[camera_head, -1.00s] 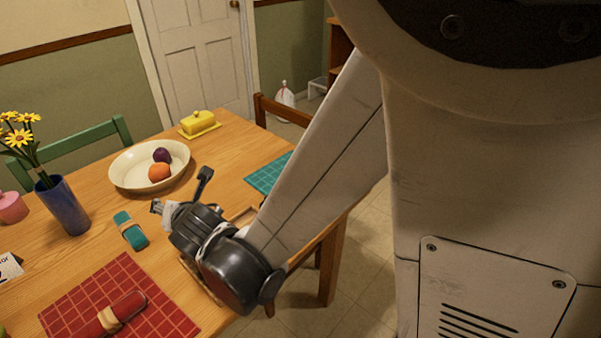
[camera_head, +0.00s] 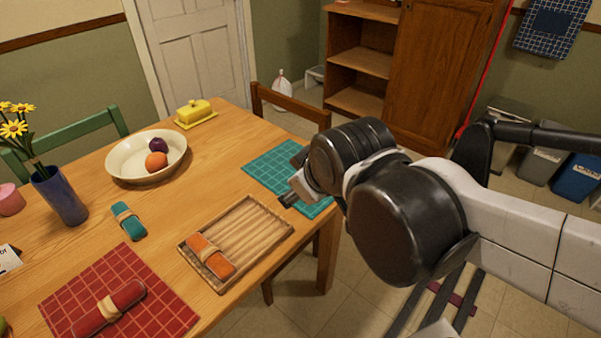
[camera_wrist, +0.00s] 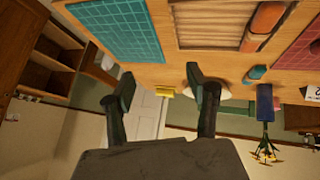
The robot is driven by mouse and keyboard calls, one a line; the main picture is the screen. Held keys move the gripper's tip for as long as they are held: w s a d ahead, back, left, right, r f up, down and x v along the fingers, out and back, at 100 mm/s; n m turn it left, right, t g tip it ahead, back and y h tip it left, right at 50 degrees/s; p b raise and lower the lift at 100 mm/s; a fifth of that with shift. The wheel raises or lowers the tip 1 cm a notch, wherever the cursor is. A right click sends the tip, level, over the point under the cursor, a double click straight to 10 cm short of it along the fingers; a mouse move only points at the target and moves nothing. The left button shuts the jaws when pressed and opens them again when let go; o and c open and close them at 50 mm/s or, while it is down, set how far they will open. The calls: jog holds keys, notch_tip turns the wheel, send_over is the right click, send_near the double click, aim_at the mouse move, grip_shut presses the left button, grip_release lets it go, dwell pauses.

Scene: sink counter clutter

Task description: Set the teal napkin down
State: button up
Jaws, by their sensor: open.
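The teal napkin (camera_head: 128,221), rolled with a tan band, lies on the bare wooden table left of the wooden tray. It also shows in the wrist view (camera_wrist: 256,73), near the tray's edge. My gripper (camera_head: 287,199) is over the right part of the table, beside the teal placemat (camera_head: 270,166) and apart from the napkin. In the wrist view my gripper (camera_wrist: 160,95) has its two fingers spread wide with nothing between them. Part of the teal placemat is hidden behind my gripper in the head view.
The wooden tray (camera_head: 252,229) holds an orange napkin (camera_head: 211,256). A red napkin (camera_head: 108,308) lies on the red placemat (camera_head: 165,305). A cream bowl (camera_head: 125,168) with two fruits, a yellow butter dish (camera_head: 196,112) and a blue vase (camera_head: 61,196) stand farther back. Bare table surrounds the teal napkin.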

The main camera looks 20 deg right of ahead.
jog(key=shift+o, duration=0.5)
jog(key=s+m, duration=0.1)
jog(key=s+d+m, duration=0.1)
jog(key=s+m, duration=0.1)
jog(key=s+d+m, duration=0.1)
jog(key=s+m, duration=0.1)
jog(key=shift+d+g, duration=0.1)
jog(key=shift+g, duration=0.3)
jog(key=shift+w, duration=0.1)
